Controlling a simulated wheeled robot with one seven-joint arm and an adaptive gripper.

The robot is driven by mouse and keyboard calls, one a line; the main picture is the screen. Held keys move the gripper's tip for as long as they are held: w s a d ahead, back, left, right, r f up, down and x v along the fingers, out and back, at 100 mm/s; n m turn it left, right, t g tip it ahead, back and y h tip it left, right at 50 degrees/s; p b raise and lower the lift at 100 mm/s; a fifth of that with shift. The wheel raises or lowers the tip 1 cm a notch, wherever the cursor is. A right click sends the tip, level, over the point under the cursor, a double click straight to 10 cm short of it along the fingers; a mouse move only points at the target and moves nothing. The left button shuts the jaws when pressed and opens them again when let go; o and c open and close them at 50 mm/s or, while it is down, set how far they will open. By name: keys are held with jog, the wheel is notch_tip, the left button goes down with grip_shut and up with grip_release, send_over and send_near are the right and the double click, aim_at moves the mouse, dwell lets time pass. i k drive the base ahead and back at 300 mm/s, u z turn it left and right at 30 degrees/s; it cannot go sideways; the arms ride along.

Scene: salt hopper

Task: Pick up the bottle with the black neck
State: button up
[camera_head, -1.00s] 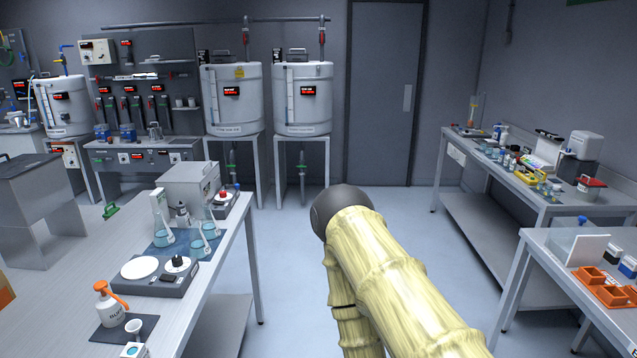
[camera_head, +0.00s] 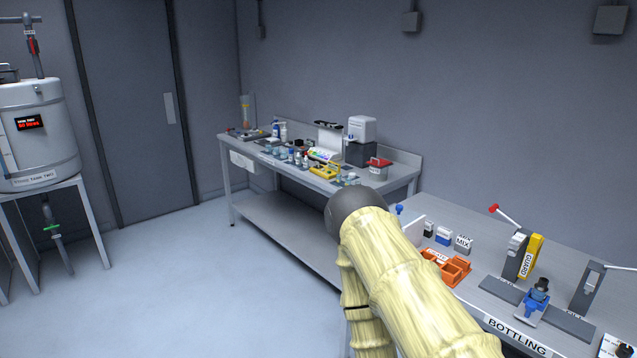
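No bottle with a black neck can be made out for certain. A small dark-topped item (camera_head: 541,287) sits at a blue fixture (camera_head: 533,302) on the bottling table (camera_head: 482,272) at the right; it is too small to tell whether it is a bottle. Several small bottles (camera_head: 284,131) stand on the back bench (camera_head: 394,185), their necks too small to tell apart. My pale yellow arm rises in front of the tables, its dark rounded joint hiding part of the bench's front edge. My gripper is not in view.
Orange trays (camera_head: 445,267) and small boxes (camera_head: 462,243) lie on the bottling table. A yellow guard (camera_head: 533,256) and a lever press (camera_head: 586,288) stand there. A white tank (camera_head: 38,135) is at the left. The floor (camera_head: 190,270) between is clear.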

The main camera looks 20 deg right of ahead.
aim_at(539, 292)
jog(key=z, duration=0.9)
jog(key=i, duration=0.8)
jog(key=z, duration=0.75)
